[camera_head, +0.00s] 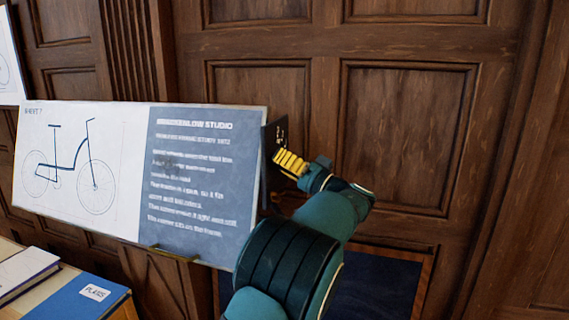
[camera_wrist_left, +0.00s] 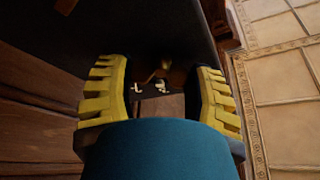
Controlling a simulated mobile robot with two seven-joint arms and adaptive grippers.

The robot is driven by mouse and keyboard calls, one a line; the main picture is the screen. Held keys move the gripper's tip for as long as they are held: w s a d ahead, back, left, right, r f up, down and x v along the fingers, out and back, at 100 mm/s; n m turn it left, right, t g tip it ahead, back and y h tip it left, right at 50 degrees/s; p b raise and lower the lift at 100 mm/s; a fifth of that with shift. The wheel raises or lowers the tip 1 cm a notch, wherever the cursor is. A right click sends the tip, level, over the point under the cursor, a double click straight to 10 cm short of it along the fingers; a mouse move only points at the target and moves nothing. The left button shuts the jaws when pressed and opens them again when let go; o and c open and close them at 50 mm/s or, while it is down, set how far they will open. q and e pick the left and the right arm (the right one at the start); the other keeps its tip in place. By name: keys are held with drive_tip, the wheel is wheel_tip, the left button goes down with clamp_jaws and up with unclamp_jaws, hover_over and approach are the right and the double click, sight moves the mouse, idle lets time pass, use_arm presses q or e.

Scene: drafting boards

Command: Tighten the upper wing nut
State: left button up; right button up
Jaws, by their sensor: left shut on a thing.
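My left gripper (camera_head: 284,158) reaches the upper right edge of the drafting board (camera_head: 200,215), its yellow fingers at a dark plate (camera_head: 269,137) with small pale marks. In the left wrist view the gripper (camera_wrist_left: 160,88) has a yellow-ribbed finger on each side, shut on the upper wing nut. A small brass-coloured part (camera_wrist_left: 158,70) shows in shadow between the fingertips. The wing nut's shape and angle are mostly hidden by the fingers and the dark. My right gripper is in neither view.
The board carries a bicycle drawing and a blue-grey text panel. A blue book (camera_head: 85,296) and a white one (camera_head: 25,270) lie at the lower left. Wood panelling (camera_head: 408,150) stands behind the board. The space right of my arm looks clear.

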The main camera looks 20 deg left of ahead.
use_arm(q)
drive_tip(key=m+h, duration=0.1)
drive_tip(key=m, duration=0.1)
drive_tip(key=m+t+h, duration=0.1)
drive_tip(key=m, duration=0.4)
drive_tip(key=shift+s+r+m+t+h+p, duration=0.1)
drive_tip(key=shift+r+m+t+h+p, duration=0.05)
drive_tip(key=shift+m+t+h+p, duration=0.2)
drive_tip(key=m+h, duration=0.1)
drive_tip(key=m, duration=0.2)
drive_tip(key=m+g+h, duration=0.1)
drive_tip(key=m, duration=0.2)
drive_tip(key=shift+r, duration=0.1)
drive_tip(key=m+g+h, duration=0.1)
drive_tip(key=m, duration=0.1)
drive_tip(key=m+g, duration=0.1)
drive_tip(key=m, duration=0.2)
drive_tip(key=shift+m+g+h, duration=0.25)
drive_tip(key=shift+g+h, duration=0.1)
drive_tip(key=m+g, duration=0.1)
drive_tip(key=m, duration=0.1)
drive_tip(key=m+g, duration=0.1)
drive_tip(key=m, duration=0.1)
drive_tip(key=shift+w+g, duration=0.2)
drive_tip(key=shift+g, duration=0.2)
drive_tip(key=o, duration=1.2)
drive_tip(key=shift+r, duration=0.1)
